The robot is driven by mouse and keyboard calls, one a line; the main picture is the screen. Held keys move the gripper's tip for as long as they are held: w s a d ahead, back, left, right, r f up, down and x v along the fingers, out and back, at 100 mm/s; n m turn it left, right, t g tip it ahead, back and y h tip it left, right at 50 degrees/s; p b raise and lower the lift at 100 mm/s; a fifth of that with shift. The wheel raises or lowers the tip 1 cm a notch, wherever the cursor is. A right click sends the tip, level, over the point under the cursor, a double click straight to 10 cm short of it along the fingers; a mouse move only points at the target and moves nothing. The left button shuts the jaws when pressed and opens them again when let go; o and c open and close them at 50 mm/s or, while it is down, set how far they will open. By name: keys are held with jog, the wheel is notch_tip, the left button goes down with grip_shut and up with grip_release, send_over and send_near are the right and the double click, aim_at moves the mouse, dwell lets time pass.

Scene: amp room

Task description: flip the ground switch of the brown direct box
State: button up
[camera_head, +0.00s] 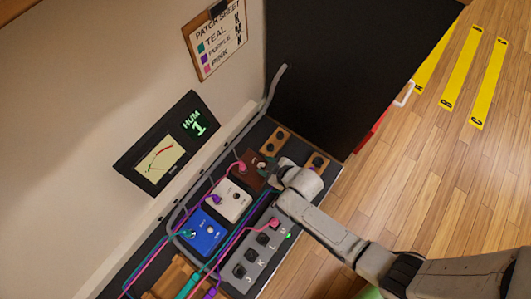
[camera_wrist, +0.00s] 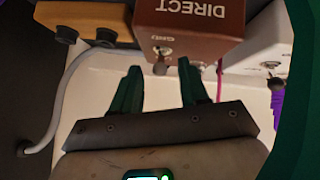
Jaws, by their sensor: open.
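The brown direct box (camera_wrist: 195,22) shows its upside-down "DIRECT" label in the wrist view. A small metal ground switch (camera_wrist: 160,64) stands on its near face, beside another fitting, with a small label above it. In the head view the brown box (camera_head: 252,180) stands on the shelf, partly hidden by my arm. My gripper (camera_wrist: 159,75) is open and empty. Its two dark green fingers point at the box, one on either side of the switch in the picture. I cannot tell whether they touch anything. In the head view my gripper (camera_head: 272,170) is close by the box, its fingers hard to make out.
A white box (camera_head: 230,201), a blue box (camera_head: 203,233) and a grey switch unit (camera_head: 255,255) with cables stand nearby. Wooden blocks (camera_head: 275,141) lie behind. A grey rail (camera_head: 275,90) runs along the wall. A meter (camera_head: 160,145) reads "HUM 1". The floor at right is open.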

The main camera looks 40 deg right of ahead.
jog(key=p+v, duration=0.4)
jog(key=v, duration=0.5)
jog(key=shift+s+r, duration=0.25)
jog(key=s+d+r+m+g+h, duration=0.1)
jog(key=s+d+r+m+g, duration=0.25)
jog(key=s+r, duration=0.4)
jog(key=s+d+r+m+g+h, duration=0.1)
jog(key=s+d+r+m+g, duration=0.3)
jog(key=r, duration=0.7)
notch_tip(320, 180, up, 26)
jog(key=a+n+p, duration=0.1)
jog(key=p, duration=2.5)
jog(key=shift+s+a+g, duration=0.3)
jog(key=shift+a+g, duration=0.05)
jog(key=shift+a, duration=0.05)
jog(key=shift+f, duration=0.15)
